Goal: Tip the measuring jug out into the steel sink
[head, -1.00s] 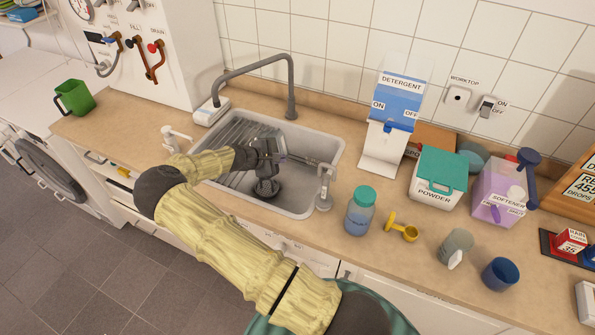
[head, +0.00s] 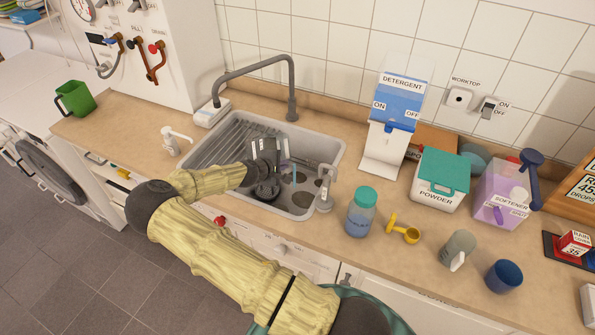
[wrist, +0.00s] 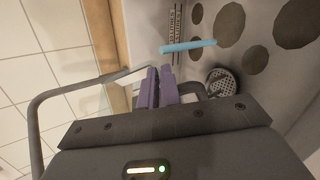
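A green jug with a dark handle (head: 75,99) stands upright at the far left of the worktop. A smaller grey cup (head: 457,249) stands at the right. I cannot tell which is the measuring jug; neither is held. The steel sink (head: 335,158) is in the middle, with the drain strainer (wrist: 222,82) in the wrist view. My gripper (wrist: 161,88) is over the sink, its purple fingertips close together with no jug between them. Dark round patches (wrist: 230,24) mark the sink.
A teal-lidded jar (head: 361,212), a yellow scoop (head: 403,233) and a blue cup (head: 503,276) crowd the right worktop. The worktop between green jug and sink is mostly clear.

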